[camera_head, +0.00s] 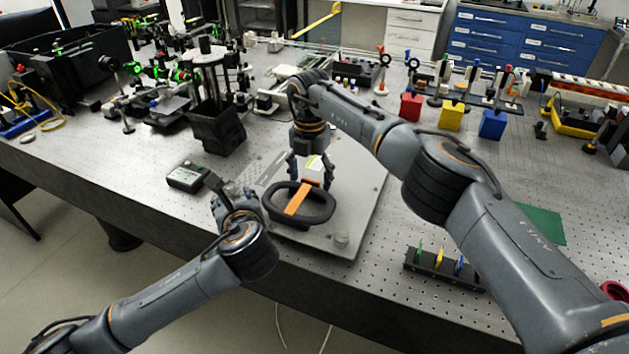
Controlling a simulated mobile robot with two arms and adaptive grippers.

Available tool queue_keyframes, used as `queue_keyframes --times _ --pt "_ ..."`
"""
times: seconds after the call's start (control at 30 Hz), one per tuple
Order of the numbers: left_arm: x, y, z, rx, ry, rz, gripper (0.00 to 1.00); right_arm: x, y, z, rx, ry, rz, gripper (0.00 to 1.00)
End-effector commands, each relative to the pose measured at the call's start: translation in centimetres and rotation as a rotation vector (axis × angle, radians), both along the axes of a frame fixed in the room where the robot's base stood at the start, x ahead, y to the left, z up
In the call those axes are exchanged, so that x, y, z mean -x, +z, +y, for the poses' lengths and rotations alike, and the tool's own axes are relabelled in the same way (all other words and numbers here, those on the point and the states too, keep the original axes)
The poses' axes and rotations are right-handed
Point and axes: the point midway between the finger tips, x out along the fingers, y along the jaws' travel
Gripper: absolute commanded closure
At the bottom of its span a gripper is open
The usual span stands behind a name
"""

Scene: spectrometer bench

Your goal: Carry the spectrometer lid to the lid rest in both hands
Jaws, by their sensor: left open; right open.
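A dark oval piece with an orange bar across it (297,203) lies on a large flat grey panel (362,190) at the front of the bench. The frame does not make clear which of these is the spectrometer lid, and I cannot pick out the lid rest. My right gripper (311,176) is open, fingers pointing down, just behind the oval piece. A small pale block with a yellow mark (316,163) shows between its fingers; I cannot tell whether they touch it. My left gripper (217,187) is open, left of the oval piece and apart from it.
A dark box with a small display (187,177) sits beside my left gripper. A black holder (218,130) stands behind it. Red (410,107), yellow (451,115) and blue (491,125) blocks stand at the right. A small rack (440,267) and green mat (541,224) lie near my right arm.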

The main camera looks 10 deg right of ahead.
Motion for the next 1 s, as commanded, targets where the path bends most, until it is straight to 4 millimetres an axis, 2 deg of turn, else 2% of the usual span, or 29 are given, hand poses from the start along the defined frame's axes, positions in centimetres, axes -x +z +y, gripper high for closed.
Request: queue_keyframes --times 0.13,0.37,0.47,0.8,1.0 --pt "2.0 0.9 -0.6 0.002 -0.001 0.000 0.52 0.0 0.0 0.0 0.000 0.000 0.000 0.33" --pt "3.1 1.3 -0.7 0.001 0.001 0.001 0.52 -0.1 0.8 0.0 -0.001 0.000 -0.003 0.33" --pt "3.1 1.3 -0.7 0.000 0.001 0.001 0.52 -0.1 2.2 0.0 0.000 0.000 -0.004 0.33" --pt "3.1 1.3 -0.8 0.001 0.001 0.001 0.52 0.0 9.3 0.0 0.000 0.000 -0.002 0.33" --pt "3.1 1.3 -0.7 0.001 0.001 0.001 0.52 0.0 11.6 0.0 0.001 -0.001 -0.001 0.33"
